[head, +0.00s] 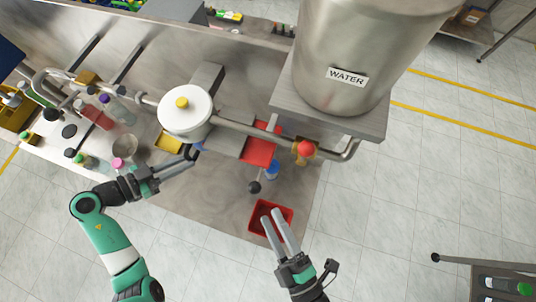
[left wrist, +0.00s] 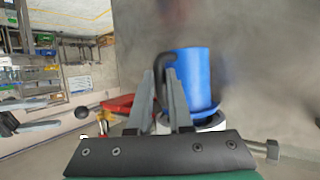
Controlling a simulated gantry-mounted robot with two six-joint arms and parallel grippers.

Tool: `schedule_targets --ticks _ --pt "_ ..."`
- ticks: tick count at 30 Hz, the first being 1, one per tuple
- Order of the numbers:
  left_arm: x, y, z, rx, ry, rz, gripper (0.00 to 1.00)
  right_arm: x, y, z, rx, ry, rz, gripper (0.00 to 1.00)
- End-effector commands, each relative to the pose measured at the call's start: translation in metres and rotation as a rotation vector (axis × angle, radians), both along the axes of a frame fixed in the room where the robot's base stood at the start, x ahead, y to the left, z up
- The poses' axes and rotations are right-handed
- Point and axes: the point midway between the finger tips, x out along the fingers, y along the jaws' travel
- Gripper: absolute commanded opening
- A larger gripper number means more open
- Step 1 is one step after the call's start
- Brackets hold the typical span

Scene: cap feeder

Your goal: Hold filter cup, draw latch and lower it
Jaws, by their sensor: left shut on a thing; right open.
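The blue filter cup (left wrist: 195,80) shows large in the left wrist view, with a dark hooked handle (left wrist: 167,62) on its side. My left gripper (left wrist: 160,76) is shut on this handle, its fingers on either side of it. In the head view my left gripper (head: 193,156) reaches under the edge of the white round housing (head: 185,112), and only a sliver of the blue cup (head: 198,146) shows there. I cannot make out the latch clearly. My right gripper (head: 270,213) is open and empty, in front of the red bin (head: 285,210).
A pipe with a red knob (head: 306,148) runs from the housing to the WATER tank (head: 360,55). A red plate (head: 259,150), a blue object (head: 272,170) and a black ball knob (head: 254,187) lie between the grippers. Bottles (head: 95,113) crowd the left.

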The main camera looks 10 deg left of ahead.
Motion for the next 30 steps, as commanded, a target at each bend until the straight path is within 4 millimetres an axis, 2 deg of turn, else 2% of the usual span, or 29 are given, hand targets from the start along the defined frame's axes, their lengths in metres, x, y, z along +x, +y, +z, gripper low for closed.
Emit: schedule_targets --ticks 19,30 --pt "0.000 0.000 -0.031 -0.001 -0.001 0.000 0.00 0.000 0.000 -0.011 0.000 0.000 0.000 0.66" --pt "0.000 0.000 -0.033 -0.001 -0.001 0.000 0.00 0.000 0.000 -0.011 0.000 0.000 0.000 0.66"
